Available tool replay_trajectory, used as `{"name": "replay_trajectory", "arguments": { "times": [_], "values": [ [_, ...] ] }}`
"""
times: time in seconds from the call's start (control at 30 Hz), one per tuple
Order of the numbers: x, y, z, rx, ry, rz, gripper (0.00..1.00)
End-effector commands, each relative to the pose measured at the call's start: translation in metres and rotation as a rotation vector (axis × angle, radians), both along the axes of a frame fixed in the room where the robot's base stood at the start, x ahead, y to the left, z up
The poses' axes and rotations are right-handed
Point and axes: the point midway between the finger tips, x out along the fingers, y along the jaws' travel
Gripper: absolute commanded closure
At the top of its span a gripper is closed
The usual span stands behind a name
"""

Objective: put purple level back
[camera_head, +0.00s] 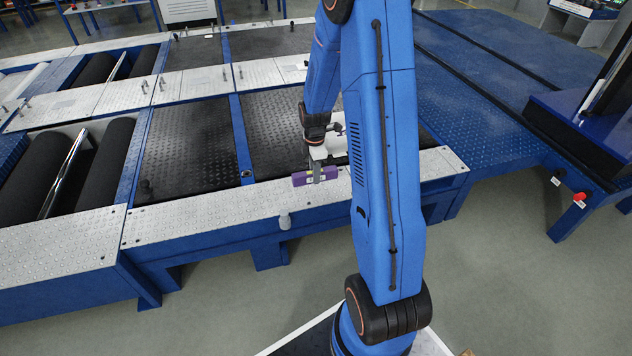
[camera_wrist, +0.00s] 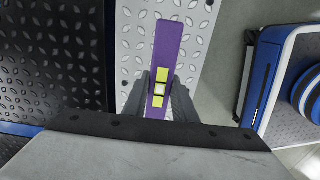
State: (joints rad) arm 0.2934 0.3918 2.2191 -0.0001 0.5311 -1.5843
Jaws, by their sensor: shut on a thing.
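The purple level (camera_head: 315,177) is a short bar with yellow-green marks at its middle. In the head view it is at the near edge of the roller tester, by the light tread-plate strip (camera_head: 225,212). My gripper (camera_head: 317,172) is shut on it around its middle. In the wrist view the level (camera_wrist: 164,58) stands lengthwise between the two grey fingers of my gripper (camera_wrist: 160,92), over the bright tread plate (camera_wrist: 133,45). I cannot tell whether the level touches the plate.
Black plates (camera_head: 190,150) and dark rollers (camera_head: 104,165) lie left of my gripper. A blue ramp (camera_head: 470,100) is at the right. A blue post base (camera_head: 585,135) stands farther right. Grey floor is clear in front.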

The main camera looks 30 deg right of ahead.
Motion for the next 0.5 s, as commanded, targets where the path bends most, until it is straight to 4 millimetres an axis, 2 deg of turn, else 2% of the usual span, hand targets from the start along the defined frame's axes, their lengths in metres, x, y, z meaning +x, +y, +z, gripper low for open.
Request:
{"name": "replay_trajectory", "arguments": {
  "times": [0.17, 0.4, 0.5],
  "values": [
    [0.000, 0.000, -0.011, 0.001, 0.002, 0.000, 1.00],
    [0.000, 0.000, -0.038, 0.000, 0.001, 0.000, 1.00],
    [0.000, 0.000, -0.040, 0.000, -0.001, 0.000, 1.00]
  ]
}}
